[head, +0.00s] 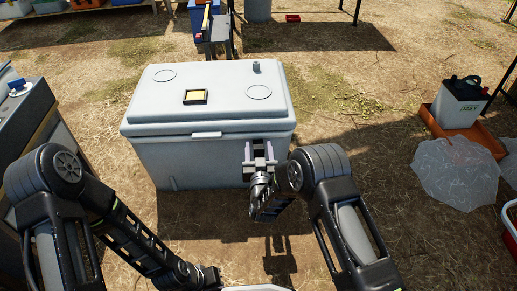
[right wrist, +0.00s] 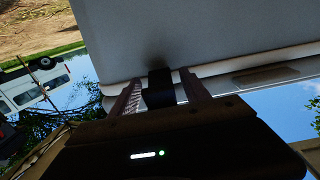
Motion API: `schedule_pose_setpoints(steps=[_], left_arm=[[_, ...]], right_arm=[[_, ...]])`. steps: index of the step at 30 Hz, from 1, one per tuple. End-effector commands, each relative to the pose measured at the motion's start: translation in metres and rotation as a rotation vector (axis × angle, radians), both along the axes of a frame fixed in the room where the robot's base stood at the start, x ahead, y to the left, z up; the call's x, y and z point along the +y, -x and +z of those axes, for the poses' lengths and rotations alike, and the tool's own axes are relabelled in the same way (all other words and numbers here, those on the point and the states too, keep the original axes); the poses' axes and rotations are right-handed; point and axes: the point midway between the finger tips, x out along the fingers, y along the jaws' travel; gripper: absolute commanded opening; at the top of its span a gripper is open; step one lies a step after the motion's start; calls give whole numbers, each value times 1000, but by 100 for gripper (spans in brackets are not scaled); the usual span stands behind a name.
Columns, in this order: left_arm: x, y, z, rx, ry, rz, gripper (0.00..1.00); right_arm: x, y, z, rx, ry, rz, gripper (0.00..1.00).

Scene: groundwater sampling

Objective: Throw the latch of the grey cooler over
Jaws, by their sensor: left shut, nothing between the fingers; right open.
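The grey cooler (head: 205,110) stands on the ground ahead of me with its lid down; its wall also fills the top of the right wrist view (right wrist: 210,35). My right gripper (head: 259,152) is at the right part of the cooler's front, just below the lid rim. It is open, and its two fingers (right wrist: 162,92) stand either side of a dark latch (right wrist: 160,80) at the lid seam. I cannot tell whether a finger touches the latch. The latch is mostly hidden by the gripper in the head view. My left arm reaches to the bottom edge, and its gripper is out of frame.
A dark bench (head: 25,115) stands at the left. At the right are a white battery box (head: 458,106) in an orange tray (head: 480,138) and a crumpled clear sheet (head: 455,172). Bare ground surrounds the cooler.

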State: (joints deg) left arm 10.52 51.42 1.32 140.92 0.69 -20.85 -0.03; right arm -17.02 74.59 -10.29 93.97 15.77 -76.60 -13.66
Motion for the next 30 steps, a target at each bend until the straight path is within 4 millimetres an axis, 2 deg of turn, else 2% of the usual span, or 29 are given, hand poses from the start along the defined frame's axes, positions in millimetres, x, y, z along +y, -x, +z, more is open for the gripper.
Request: schedule_pose_setpoints(steps=[3,23,30], left_arm=[[0,0,0,0,0,0,0],[0,0,0,0,0,0,0],[0,0,0,0,0,0,0]], right_arm=[[0,0,0,0,0,0,55],[0,1,0,1,0,0,1],[0,1,-1,1,0,0,0]])
